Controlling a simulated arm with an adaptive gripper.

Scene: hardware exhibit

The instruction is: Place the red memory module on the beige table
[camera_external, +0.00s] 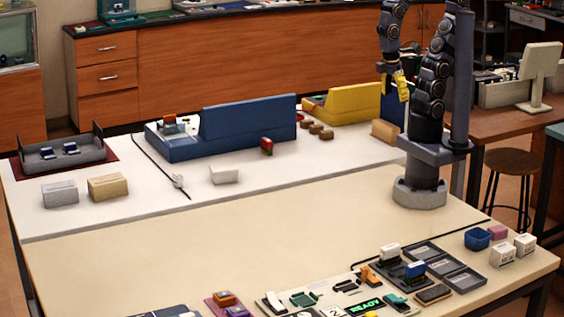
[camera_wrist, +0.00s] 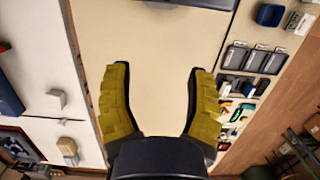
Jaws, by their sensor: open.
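A small red block (camera_external: 267,146), which looks like the red memory module, stands upright on the white tabletop against the front of a long blue housing (camera_external: 245,125). The beige table (camera_external: 150,262) is the nearer surface, in front of the white one. It also shows between my fingers in the wrist view (camera_wrist: 160,105). My gripper (camera_external: 403,88) is raised at the upper right, well away from the red block. Its yellow fingers are spread with nothing between them in the wrist view (camera_wrist: 158,72). I cannot make out the red block clearly in the wrist view.
A yellow housing (camera_external: 345,103), brown pieces, a grey tray (camera_external: 65,155) and pale blocks stand on the white tabletop. Grey trays (camera_external: 440,265), a blue bin (camera_external: 477,238) and several small parts crowd the beige table's front right.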

